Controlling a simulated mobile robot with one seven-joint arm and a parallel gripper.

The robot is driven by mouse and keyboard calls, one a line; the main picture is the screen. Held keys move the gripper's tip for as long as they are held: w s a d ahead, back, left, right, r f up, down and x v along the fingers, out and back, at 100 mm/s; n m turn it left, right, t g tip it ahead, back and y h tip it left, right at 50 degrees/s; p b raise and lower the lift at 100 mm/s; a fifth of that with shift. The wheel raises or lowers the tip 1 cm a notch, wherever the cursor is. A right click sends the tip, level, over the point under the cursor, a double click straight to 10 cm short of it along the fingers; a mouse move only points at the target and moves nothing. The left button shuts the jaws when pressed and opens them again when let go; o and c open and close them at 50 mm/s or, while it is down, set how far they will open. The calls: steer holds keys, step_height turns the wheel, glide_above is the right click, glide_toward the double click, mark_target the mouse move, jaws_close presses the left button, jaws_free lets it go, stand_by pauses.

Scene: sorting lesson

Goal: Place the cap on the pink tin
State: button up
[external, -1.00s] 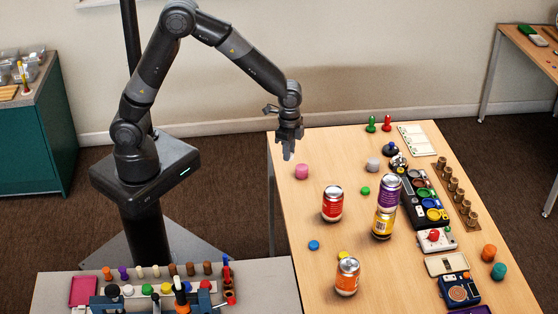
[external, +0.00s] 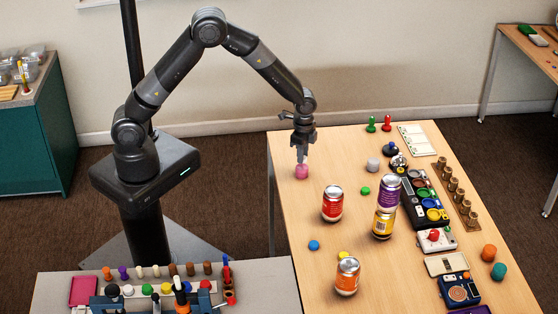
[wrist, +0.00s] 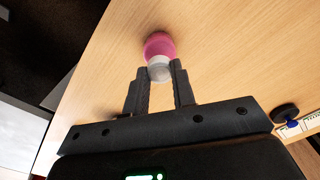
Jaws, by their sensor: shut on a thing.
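The pink tin (external: 302,174) stands on the wooden table near its far left edge. It also shows in the wrist view (wrist: 158,44), just beyond my fingertips. My gripper (external: 302,160) points down directly over the tin. In the wrist view my gripper (wrist: 160,75) is shut on a small whitish-grey cap (wrist: 159,69), held between the fingertips. The cap overlaps the near side of the pink tin in that view; I cannot tell whether they touch.
A red can (external: 332,204), an orange can (external: 347,276) and a purple can (external: 388,192) on a yellow can (external: 383,223) stand to the right and front. A grey tin (external: 373,165) stands to the right. The tabletop around the pink tin is clear.

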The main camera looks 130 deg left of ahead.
steer(key=shift+f, duration=1.25)
steer(key=shift+f, duration=0.15)
steer(key=o, duration=0.9)
steer(key=shift+o, duration=0.2)
step_height(320, 180, up, 12)
steer(key=shift+r, duration=0.2)
